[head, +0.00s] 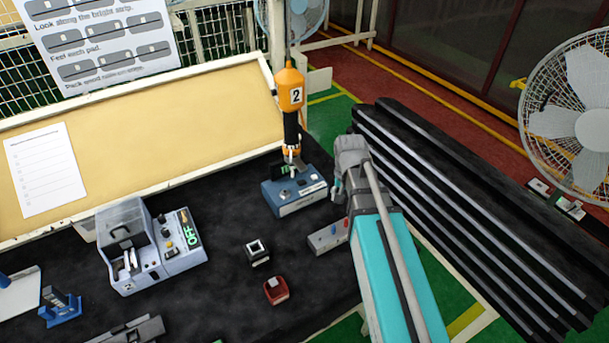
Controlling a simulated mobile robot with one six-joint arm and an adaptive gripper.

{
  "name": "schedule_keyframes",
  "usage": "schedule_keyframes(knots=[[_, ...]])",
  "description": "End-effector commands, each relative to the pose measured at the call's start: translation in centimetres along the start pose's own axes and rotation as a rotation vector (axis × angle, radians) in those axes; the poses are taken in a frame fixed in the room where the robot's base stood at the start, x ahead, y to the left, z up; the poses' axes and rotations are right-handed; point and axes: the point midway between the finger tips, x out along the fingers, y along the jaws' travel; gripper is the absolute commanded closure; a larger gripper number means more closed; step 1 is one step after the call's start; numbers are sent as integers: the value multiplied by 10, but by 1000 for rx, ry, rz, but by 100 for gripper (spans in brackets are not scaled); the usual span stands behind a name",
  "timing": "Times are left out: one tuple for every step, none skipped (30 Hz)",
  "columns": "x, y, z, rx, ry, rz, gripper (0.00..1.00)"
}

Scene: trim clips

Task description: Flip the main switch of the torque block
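The block's main switch is too small to make out. My gripper (338,188) is at the end of the turquoise arm, just right of the block and apparently above the table. Its fingers are small and partly hidden by the wrist, so their opening cannot be told, and nothing is clearly held.
A grey machine (140,262) with a green OFF display stands left. A grey box with buttons (328,238) lies partly behind my arm. A white-topped black block (257,252) and a red block (276,291) stand in front. Black ribbed strips (460,220) lie right.

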Motion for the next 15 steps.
schedule_keyframes(knots=[[-4, -15, -22, 51, 0, 0, 34], [-4, -22, -31, 88, 0, 0, 34], [-6, -32, -41, 136, 0, 0, 34], [-7, -39, -49, 172, 0, 0, 34], [-8, -46, -57, 209, 0, 0, 34], [-9, -56, -67, 258, 0, 0, 34], [-10, -64, -75, 294, 0, 0, 34], [-11, -71, -82, 330, 0, 0, 34], [-12, -82, -92, 378, 0, -1, 34], [-13, -89, -100, 416, 0, -1, 34], [-14, -97, -107, 452, 0, -1, 34], [-15, -107, -116, 500, 0, -1, 34], [-16, -115, -123, 533, 0, -1, 34], [-17, -122, -128, 565, 0, -1, 34], [-18, -130, -135, 606, 0, -1, 34]])
